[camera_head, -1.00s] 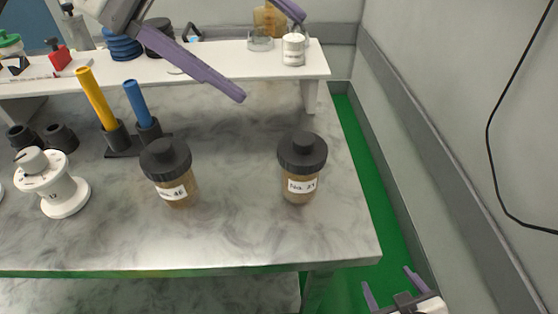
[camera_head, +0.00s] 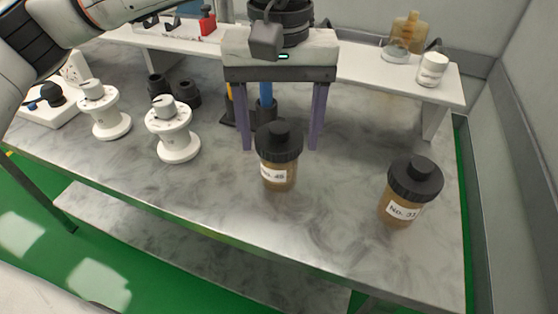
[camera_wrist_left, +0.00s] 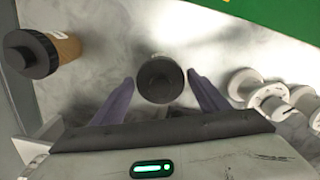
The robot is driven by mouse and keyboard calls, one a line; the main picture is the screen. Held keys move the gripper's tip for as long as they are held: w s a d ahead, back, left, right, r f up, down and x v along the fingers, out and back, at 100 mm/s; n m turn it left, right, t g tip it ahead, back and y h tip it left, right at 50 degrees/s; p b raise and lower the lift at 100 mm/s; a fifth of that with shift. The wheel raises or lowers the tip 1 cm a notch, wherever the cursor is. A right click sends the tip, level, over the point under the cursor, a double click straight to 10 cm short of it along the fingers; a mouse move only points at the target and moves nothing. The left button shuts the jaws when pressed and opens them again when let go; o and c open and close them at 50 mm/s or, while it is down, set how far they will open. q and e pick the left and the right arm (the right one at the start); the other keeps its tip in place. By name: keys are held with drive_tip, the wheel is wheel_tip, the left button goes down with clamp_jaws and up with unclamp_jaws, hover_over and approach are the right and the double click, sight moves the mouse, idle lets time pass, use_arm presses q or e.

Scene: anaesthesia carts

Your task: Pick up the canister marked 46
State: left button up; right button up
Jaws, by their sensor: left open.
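The canister marked 46 (camera_head: 278,172) stands upright on the marble-patterned table, brown with a black lid and a white label. My left gripper (camera_head: 280,148) is open, pointing down just behind it in the head view, with its purple fingers apart to the left and right. In the left wrist view the canister's black lid (camera_wrist_left: 160,78) shows between and just beyond the open fingertips (camera_wrist_left: 160,80). The jaws hold nothing. My right gripper is out of view.
A similar canister, marked 31 or 33 (camera_head: 405,208), stands to the right; it also shows in the left wrist view (camera_wrist_left: 66,46). White spools (camera_head: 172,140) stand left. Blue and yellow rods (camera_head: 266,92) stand behind the gripper. A white raised shelf (camera_head: 375,75) runs along the back.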

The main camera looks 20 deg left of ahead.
sight(277, 178)
use_arm(q)
wheel_tip(277, 178, down, 4)
drive_tip(key=shift+r, duration=0.2)
drive_tip(key=shift+c, duration=0.3)
drive_tip(key=shift+r, duration=0.1)
drive_tip(key=c, duration=0.9)
